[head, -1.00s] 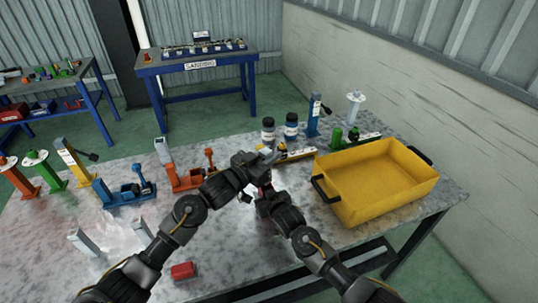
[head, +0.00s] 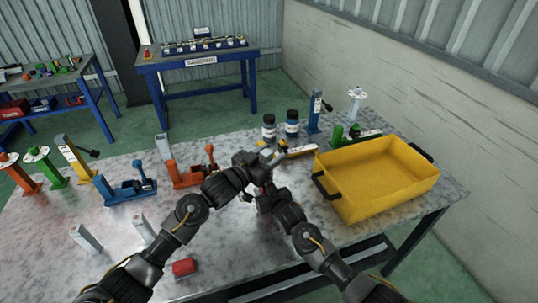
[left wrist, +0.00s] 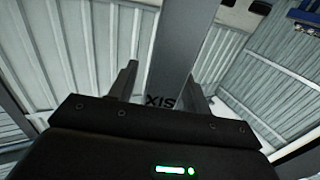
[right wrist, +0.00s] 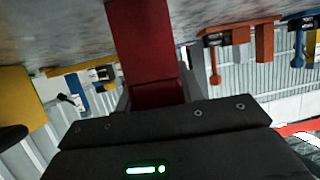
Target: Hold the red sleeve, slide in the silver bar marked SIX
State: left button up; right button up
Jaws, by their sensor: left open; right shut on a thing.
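In the left wrist view a silver bar (left wrist: 178,45) runs up between the parted fingers of my left gripper (left wrist: 160,78). In the right wrist view my right gripper (right wrist: 152,95) is shut on the red sleeve (right wrist: 145,40). In the head view both grippers are close together above the middle of the table, the left one (head: 268,158) above the right. The arms mostly hide the bar and sleeve there. I cannot tell whether the bar is inside the sleeve.
A yellow bin (head: 375,180) stands at the right of the table (head: 225,250). Blue (head: 125,190) and orange (head: 190,175) fixtures stand left of my arms. Other silver bars (head: 84,238) stand at the front left. A red block (head: 184,267) lies near the front edge.

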pick_arm(q)
jog(key=shift+r, duration=0.6)
jog(key=v, duration=1.2)
jog(key=shift+o, duration=0.4)
jog(key=shift+d+r, duration=0.1)
jog(key=shift+f+x, duration=0.35)
jog(key=shift+x, duration=1.7)
jog(key=shift+f+x, duration=0.35)
jog(key=shift+x, duration=1.75)
jog(key=shift+f+x, duration=0.35)
jog(key=shift+x, duration=1.7)
jog(key=shift+c, duration=0.2)
